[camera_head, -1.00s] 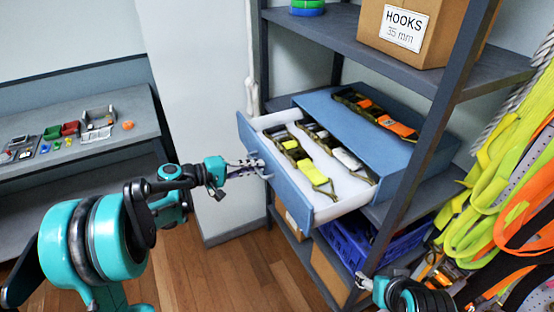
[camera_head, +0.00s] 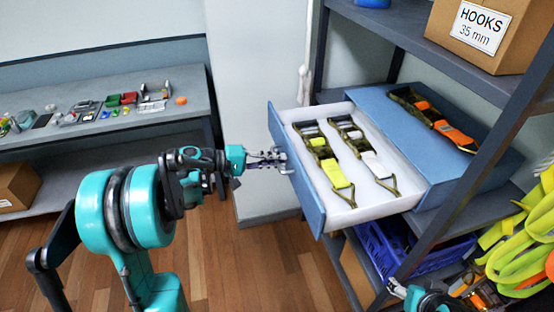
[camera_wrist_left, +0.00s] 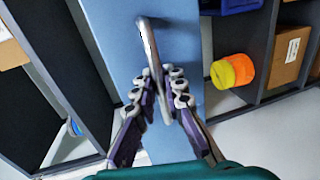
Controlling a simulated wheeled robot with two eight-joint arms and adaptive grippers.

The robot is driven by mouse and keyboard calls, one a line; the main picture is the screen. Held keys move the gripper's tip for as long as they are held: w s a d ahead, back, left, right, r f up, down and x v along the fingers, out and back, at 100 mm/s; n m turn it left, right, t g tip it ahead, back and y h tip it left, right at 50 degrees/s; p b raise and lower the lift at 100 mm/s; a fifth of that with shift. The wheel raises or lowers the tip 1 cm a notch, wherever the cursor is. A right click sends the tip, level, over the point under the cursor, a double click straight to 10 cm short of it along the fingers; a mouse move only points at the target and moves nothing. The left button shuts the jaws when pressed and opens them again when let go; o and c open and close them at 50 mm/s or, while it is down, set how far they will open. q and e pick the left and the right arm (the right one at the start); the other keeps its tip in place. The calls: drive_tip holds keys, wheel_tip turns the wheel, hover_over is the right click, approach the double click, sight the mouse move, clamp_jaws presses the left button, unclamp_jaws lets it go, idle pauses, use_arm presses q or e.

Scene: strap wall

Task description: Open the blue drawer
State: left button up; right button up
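The blue drawer (camera_head: 296,172) stands pulled out of its blue cabinet (camera_head: 425,150) on the shelf. Its white inside holds strap buckles with yellow (camera_head: 334,172) and white (camera_head: 376,165) straps. My left gripper (camera_head: 276,159) is at the drawer's front, at the metal bar handle (camera_head: 285,161). In the left wrist view, the handle (camera_wrist_left: 149,45) runs down between the fingers of my left gripper (camera_wrist_left: 157,88), which are closed around its near part. My right gripper (camera_head: 394,288) shows only partly at the bottom right, and its finger state is unclear.
A cardboard box labelled HOOKS (camera_head: 487,35) sits on the shelf above. A blue crate (camera_head: 410,255) is below the drawer. Bright straps (camera_head: 525,240) hang at the right. A grey bench (camera_head: 110,145) with small parts stands left. Open floor lies before the drawer.

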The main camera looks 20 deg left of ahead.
idle(0.3)
use_arm(q)
drive_tip(key=v, duration=1.2)
drive_tip(key=s+d+f+m+g+y, duration=0.1)
drive_tip(key=s+d+f+g+y, duration=0.15)
drive_tip(key=d, duration=0.45)
drive_tip(key=s+d+f+g+y, duration=0.1)
drive_tip(key=s+d+f+y, duration=0.15)
drive_tip(key=d, duration=0.45)
drive_tip(key=s+f+m+y, duration=0.2)
drive_tip(key=s+m+y, duration=0.1)
drive_tip(key=s, duration=0.2)
drive_tip(key=s+d+f+m+t+y+b, duration=0.1)
drive_tip(key=s+f+m+y, duration=0.2)
drive_tip(key=s, duration=0.3)
drive_tip(key=shift+y, duration=0.8)
